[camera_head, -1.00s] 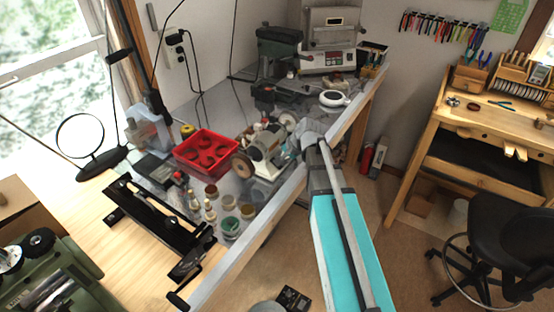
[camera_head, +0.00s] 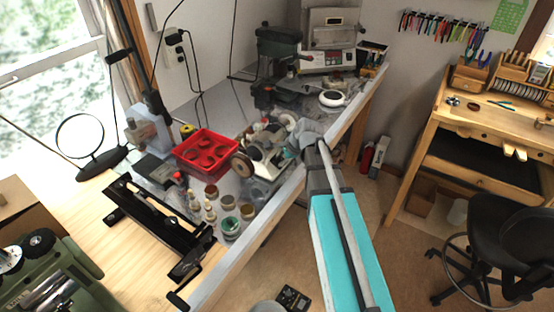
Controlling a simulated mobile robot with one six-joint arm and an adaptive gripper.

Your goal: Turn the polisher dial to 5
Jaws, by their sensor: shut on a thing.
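The polisher (camera_head: 264,157), a small whitish bench machine with a tan wheel (camera_head: 242,164) on its left, stands on the grey bench near its front edge. My gripper (camera_head: 292,141) is at the right front of the polisher, reaching in from the lower right along my arm. Its fingers are small and partly lost against the machine. They are closed at the polisher's near side, where the dial is hidden by the gripper. The dial's number cannot be read. The polisher sits upright.
A red tray (camera_head: 206,153) and several small jars (camera_head: 230,227) stand left of the polisher. A white round item (camera_head: 333,98) and a furnace-like box (camera_head: 328,42) are behind. A black stool (camera_head: 490,245) stands right.

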